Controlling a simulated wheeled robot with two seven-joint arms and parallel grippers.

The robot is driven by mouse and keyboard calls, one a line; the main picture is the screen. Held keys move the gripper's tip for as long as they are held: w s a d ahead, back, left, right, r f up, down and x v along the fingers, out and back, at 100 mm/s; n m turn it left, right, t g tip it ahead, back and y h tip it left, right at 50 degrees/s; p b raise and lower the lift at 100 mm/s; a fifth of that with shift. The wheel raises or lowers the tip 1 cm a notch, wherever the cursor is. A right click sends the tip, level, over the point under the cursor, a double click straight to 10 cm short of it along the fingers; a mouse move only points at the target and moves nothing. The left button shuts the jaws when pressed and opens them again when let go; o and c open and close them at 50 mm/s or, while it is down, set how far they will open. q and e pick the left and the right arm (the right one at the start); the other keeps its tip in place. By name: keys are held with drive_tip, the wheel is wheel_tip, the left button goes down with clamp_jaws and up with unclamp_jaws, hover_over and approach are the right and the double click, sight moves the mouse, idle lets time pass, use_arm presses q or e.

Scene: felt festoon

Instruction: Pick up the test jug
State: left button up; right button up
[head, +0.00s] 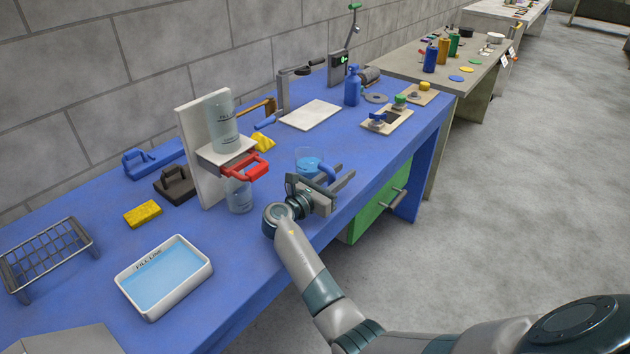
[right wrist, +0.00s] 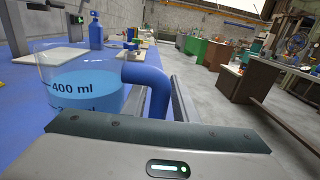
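The test jug (head: 307,161) is a clear beaker with blue liquid and a thick blue handle, standing upright on the blue bench. In the right wrist view the jug (right wrist: 80,92) fills the left side, with a 400 ml mark showing, and its handle arches to the right. My right gripper (head: 344,175) is at the handle, with the fingers apart. In the wrist view one finger appears to be between jug wall and handle, the other to the right of the handle. Whether either touches it I cannot tell. My left gripper is not in view.
A white stand (head: 197,130) with a red-handled valve holds a clear cylinder, with another vessel (head: 239,196) below, left of the jug. A white tray of water (head: 206,279), a yellow sponge (head: 143,213) and a wire rack (head: 47,262) are further left. A blue bottle (head: 352,88) stands behind.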

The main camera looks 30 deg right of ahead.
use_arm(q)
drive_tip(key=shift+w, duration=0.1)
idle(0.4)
use_arm(e)
clamp_jaws()
drive_tip(key=shift+r, duration=0.1)
drive_tip(key=shift+r, duration=0.1)
